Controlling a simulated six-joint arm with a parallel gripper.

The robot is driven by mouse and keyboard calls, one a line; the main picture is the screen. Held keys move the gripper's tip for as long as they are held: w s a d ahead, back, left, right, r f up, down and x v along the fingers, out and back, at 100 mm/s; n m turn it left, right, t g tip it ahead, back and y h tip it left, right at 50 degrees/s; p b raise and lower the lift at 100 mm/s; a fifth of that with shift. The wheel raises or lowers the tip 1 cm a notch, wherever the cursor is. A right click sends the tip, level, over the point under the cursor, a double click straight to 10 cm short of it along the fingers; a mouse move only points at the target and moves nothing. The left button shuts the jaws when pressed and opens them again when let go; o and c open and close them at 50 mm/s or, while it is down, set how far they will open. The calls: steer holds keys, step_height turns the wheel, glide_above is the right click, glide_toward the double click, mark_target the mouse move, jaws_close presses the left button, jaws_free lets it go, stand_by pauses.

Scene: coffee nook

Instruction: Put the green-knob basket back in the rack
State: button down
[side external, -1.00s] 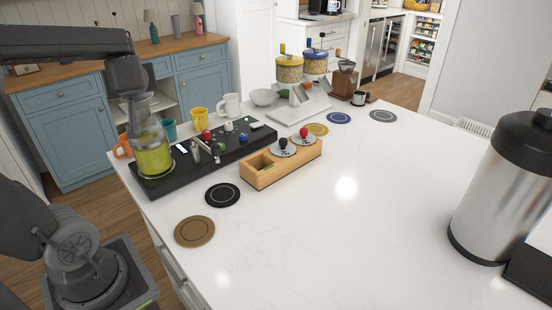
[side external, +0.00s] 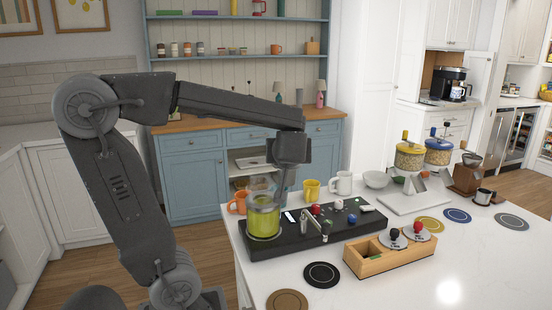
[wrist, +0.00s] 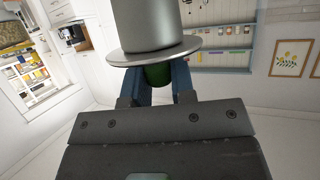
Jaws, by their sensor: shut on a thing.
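In the wrist view my gripper (wrist: 160,86) is shut on the green knob (wrist: 157,74) of a silver basket (wrist: 152,28). Its wide flange faces my fingers and its cylindrical body extends away from them. In the side view my gripper (side external: 284,184) is just right of and above the jar of green liquid; I cannot make out the basket there. The wooden rack (side external: 400,263) sits on the counter to the right. A black-knob basket (side external: 393,241) and a red-knob basket (side external: 417,233) stand in it. Its left compartment looks empty, with a green mark inside.
The jar of green liquid (side external: 263,222) stands on the left end of a black panel (side external: 290,244) with knobs and levers. An orange mug (side external: 237,204), yellow mug (side external: 311,190) and white mug (side external: 342,184) stand behind. Cereal dispensers (side external: 410,157) are farther back. The counter's right front is clear.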

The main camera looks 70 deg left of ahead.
steer(key=w+d+f+m+t, duration=0.1)
steer(key=w+d+f, duration=0.2)
steer(key=w+d, duration=0.6)
steer(key=m+t, duration=0.1)
glide_above(369, 238)
steer(key=s+d, duration=0.3)
steer(key=d, duration=0.1)
step_height(369, 238, down, 9)
steer(key=shift+a+h, duration=0.25)
steer(key=shift+h, duration=0.15)
steer(key=shift+f, duration=3.05)
stand_by(1.8)
steer(key=c, duration=0.9)
jaws_free()
